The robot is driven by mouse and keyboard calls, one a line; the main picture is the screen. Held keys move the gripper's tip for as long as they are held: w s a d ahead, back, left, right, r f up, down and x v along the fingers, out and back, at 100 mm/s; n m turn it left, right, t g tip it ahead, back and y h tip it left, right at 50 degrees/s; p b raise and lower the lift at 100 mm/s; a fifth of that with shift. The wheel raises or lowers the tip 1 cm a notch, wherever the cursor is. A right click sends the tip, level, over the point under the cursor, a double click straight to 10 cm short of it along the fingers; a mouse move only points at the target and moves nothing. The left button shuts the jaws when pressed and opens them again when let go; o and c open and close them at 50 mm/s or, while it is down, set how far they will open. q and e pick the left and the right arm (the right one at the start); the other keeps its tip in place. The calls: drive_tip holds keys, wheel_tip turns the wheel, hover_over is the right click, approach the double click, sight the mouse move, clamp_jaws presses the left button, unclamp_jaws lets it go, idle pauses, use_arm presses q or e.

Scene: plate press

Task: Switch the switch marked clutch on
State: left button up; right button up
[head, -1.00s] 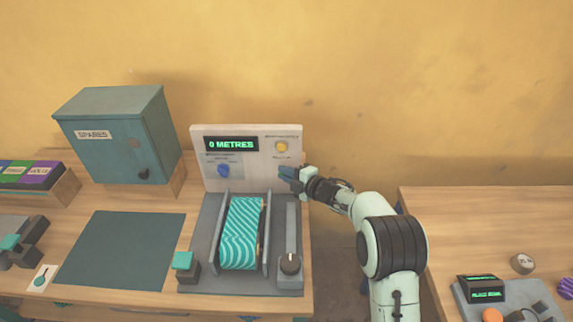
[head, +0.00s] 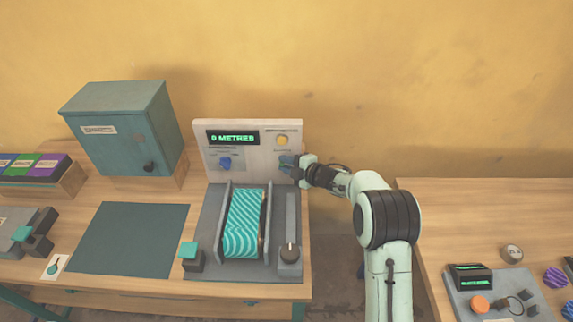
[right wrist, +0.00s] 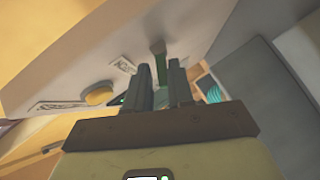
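My right gripper (head: 286,163) is at the right side of the pale upright panel (head: 211,174), below its yellow button (head: 281,140). In the right wrist view the two fingers (right wrist: 158,68) are apart with a gap between them. A small green switch lever (right wrist: 158,47) stands out from the panel face at the fingertips, in line with the gap; I cannot tell whether they touch it. A small label (right wrist: 124,64) beside it is too tilted and blurred to read as clutch. In the head view the gripper hides this lever. My left gripper is not in view.
The panel also has a green "0 METRES" display (head: 232,138) and a blue knob (head: 225,162). A spares cabinet (head: 122,130) stands left. Right of the bench is a gap.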

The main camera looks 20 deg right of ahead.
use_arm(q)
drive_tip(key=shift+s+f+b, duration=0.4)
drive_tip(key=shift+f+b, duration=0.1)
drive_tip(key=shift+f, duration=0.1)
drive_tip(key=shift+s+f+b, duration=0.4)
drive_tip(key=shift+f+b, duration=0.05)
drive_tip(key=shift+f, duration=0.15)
use_arm(e)
drive_tip(key=v, duration=1.3)
drive_tip(key=shift+s, duration=0.15)
drive_tip(key=shift+d, duration=0.1)
